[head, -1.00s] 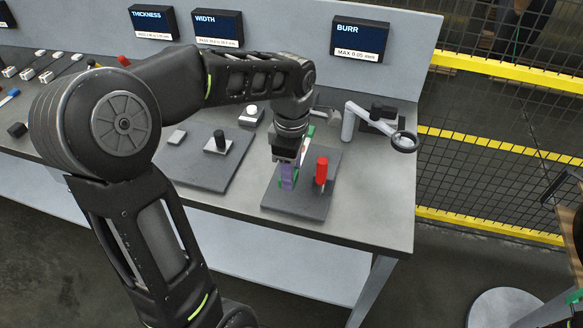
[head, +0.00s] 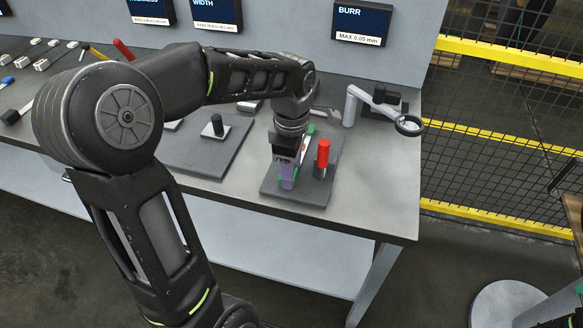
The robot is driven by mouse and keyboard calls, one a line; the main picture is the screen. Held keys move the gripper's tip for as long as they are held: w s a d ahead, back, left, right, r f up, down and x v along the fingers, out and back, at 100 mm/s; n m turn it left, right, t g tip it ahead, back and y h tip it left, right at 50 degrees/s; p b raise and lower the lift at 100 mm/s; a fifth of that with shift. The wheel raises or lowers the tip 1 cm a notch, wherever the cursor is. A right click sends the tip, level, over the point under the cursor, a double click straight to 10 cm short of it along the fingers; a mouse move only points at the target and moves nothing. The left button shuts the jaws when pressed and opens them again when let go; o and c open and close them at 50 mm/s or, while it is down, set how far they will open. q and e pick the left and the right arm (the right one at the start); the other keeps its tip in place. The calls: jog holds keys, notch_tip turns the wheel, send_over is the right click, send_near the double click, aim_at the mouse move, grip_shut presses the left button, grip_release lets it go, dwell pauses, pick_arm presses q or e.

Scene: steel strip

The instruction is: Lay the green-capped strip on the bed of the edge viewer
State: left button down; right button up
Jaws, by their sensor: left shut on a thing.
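My left gripper (head: 287,178) points down over a dark board (head: 310,198) at the right part of the bench. It is shut on the green-capped strip (head: 305,146), a thin pale strip. One green end shows behind the gripper and a bit of green shows beside its fingers. A purple piece shows at the fingertips; I cannot tell if it is part of the gripper. The strip's middle is hidden, and I cannot tell if it touches the board. The edge viewer (head: 350,108), with a round lens on an arm, stands behind right, under the BURR sign. My right gripper is not in view.
A red-handled upright tool (head: 322,157) stands on the dark board, close right of the gripper. Another dark board (head: 200,160) with a black-knobbed block (head: 215,128) lies to the left. Bare bench (head: 380,190) lies right of the board, up to the bench edge.

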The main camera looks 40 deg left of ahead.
pick_arm(q)
jog(key=shift+f, duration=0.3)
jog(key=c, duration=0.7)
grip_release()
jog(key=shift+o, duration=0.2)
notch_tip(320, 180, up, 8)
jog(key=shift+f+b, duration=0.1)
jog(key=shift+b, duration=0.3)
